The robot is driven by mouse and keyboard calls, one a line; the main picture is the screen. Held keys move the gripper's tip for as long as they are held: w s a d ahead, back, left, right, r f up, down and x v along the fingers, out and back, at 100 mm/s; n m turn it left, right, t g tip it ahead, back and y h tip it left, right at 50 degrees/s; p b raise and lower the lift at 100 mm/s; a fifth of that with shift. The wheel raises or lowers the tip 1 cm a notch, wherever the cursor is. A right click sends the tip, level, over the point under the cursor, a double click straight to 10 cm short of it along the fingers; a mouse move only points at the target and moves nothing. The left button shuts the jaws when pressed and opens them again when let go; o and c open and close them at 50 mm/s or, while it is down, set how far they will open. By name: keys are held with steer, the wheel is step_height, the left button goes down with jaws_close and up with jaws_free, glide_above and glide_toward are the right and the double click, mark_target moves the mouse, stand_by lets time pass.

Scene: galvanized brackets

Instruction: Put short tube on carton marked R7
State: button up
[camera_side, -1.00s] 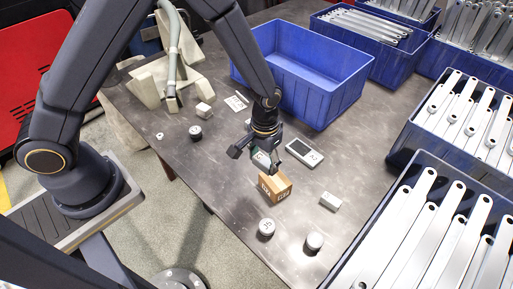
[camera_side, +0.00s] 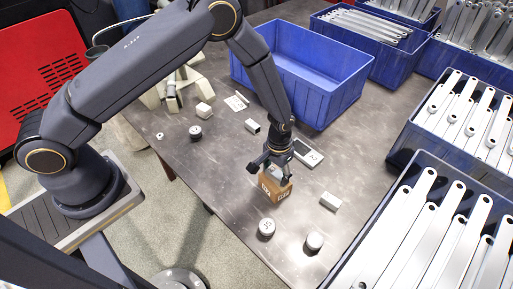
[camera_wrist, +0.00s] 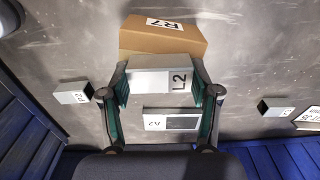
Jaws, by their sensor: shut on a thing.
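The carton (camera_side: 275,187) is a small brown box with labels on its sides. In the wrist view its R7 label shows on the carton (camera_wrist: 160,40). My gripper (camera_side: 270,166) is over the carton. In the wrist view my gripper (camera_wrist: 163,92) is shut on a pale grey, box-shaped piece marked L2, which looks like the short tube (camera_wrist: 148,80). It overlaps the near edge of the carton in that view. I cannot tell whether it touches the carton's top; its ends are hidden by the fingers.
A flat grey device (camera_side: 308,152) lies just beyond the carton. Small blocks (camera_side: 330,201), another grey tube (camera_side: 253,125) and round weights (camera_side: 266,228) stand around. A blue empty bin (camera_side: 300,85) is behind; crates of brackets (camera_side: 395,235) line the right.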

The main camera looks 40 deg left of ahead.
steer(key=o, duration=1.2)
steer(key=shift+f, duration=0.1)
step_height(320, 180, up, 12)
step_height(320, 180, up, 9)
steer(key=t, duration=0.1)
glide_above(276, 172)
steer(key=s+a, duration=0.1)
steer(key=a, duration=0.2)
steer(key=s+a+r+t, duration=0.1)
steer(key=s+a+r, duration=0.3)
steer(key=r, duration=0.5)
steer(key=s+a+r+t, duration=0.1)
steer(key=s+a+r, duration=0.1)
steer(key=s, duration=0.3)
steer(key=s+a+r+t, duration=0.1)
steer(key=s+a+r, duration=0.2)
steer(key=s, duration=0.2)
steer(key=s+a+r+t, duration=0.1)
steer(key=s+a+r, duration=0.1)
steer(key=s, duration=0.3)
steer(key=shift+a+r+t, duration=0.2)
steer(key=shift+r+t, duration=0.1)
steer(key=shift+r, duration=0.1)
